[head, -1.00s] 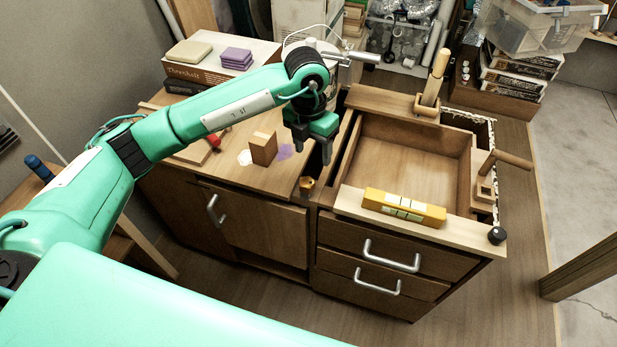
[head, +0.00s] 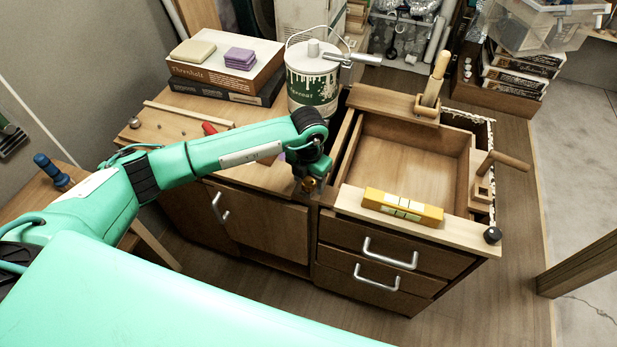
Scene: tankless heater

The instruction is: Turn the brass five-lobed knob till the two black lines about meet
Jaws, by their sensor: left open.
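The brass knob (head: 309,184) sits at the front edge of the wooden cabinet top, between the left cabinet and the drawer unit. It is small here and partly hidden by my left gripper (head: 308,184), which points down with its fingers at the knob. The gripper is open, its fingers around or just beside the knob; I cannot tell whether they touch it. The two black lines cannot be made out. My right gripper is not in view.
A yellow level (head: 403,207) lies on the light board right of the knob, by an open drawer box (head: 410,165). A paint can (head: 312,82) stands behind. Books (head: 225,70) with sponges and a red-handled tool (head: 210,128) are at the back left.

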